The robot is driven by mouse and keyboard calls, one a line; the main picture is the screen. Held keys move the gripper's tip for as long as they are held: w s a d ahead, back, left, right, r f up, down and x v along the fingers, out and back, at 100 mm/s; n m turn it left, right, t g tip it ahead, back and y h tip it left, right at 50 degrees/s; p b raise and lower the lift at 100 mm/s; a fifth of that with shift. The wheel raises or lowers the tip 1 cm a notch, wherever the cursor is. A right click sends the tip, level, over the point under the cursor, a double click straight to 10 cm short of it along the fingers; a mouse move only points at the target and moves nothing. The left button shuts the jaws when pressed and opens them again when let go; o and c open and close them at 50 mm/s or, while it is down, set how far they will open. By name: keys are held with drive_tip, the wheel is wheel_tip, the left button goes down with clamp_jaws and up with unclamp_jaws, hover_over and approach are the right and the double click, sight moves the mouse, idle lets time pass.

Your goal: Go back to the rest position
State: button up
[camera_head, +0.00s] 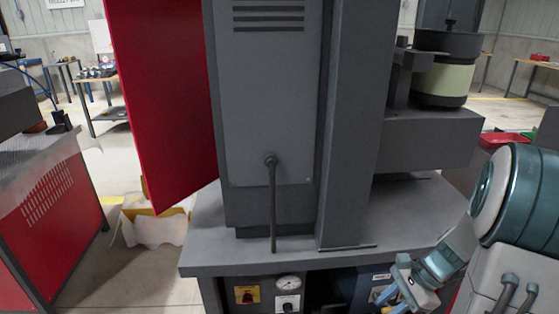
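My gripper (390,296) is at the lower right, at the end of my teal and white arm, which comes in from the right edge. It points down and left, in front of the machine's lower cabinet and below the edge of its grey worktop (300,247). Its fingertips are small and partly lost against the blue parts behind them, so I cannot tell whether they are open or shut. I see no object in it. The bowl feeder (443,78), dark with a pale green band, stands on a grey block at the upper right.
A tall grey machine housing (268,120) with a red panel (160,95) fills the middle. A red and grey bench (50,215) stands at left, a yellow and white box (150,222) on the floor. A red bin (500,140) is at right. Floor shows between bench and machine.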

drive_tip(key=s+a+r+n+t+h+p, duration=0.1)
drive_tip(key=s+a+r+n+h+p, duration=0.1)
drive_tip(key=r+n, duration=0.3)
drive_tip(key=s+a+r+n+t+h+p, duration=0.1)
drive_tip(key=a+r+n+p, duration=0.4)
drive_tip(key=r, duration=0.6)
drive_tip(key=s+a+r+n+t+h+p, duration=0.1)
drive_tip(key=s+a+r+n+h+p, duration=0.2)
drive_tip(key=s+r+n, duration=0.2)
wheel_tip(320, 180, up, 3)
drive_tip(key=shift+s+a+n, duration=0.15)
drive_tip(key=shift+a+n, duration=0.2)
drive_tip(key=shift+n, duration=0.25)
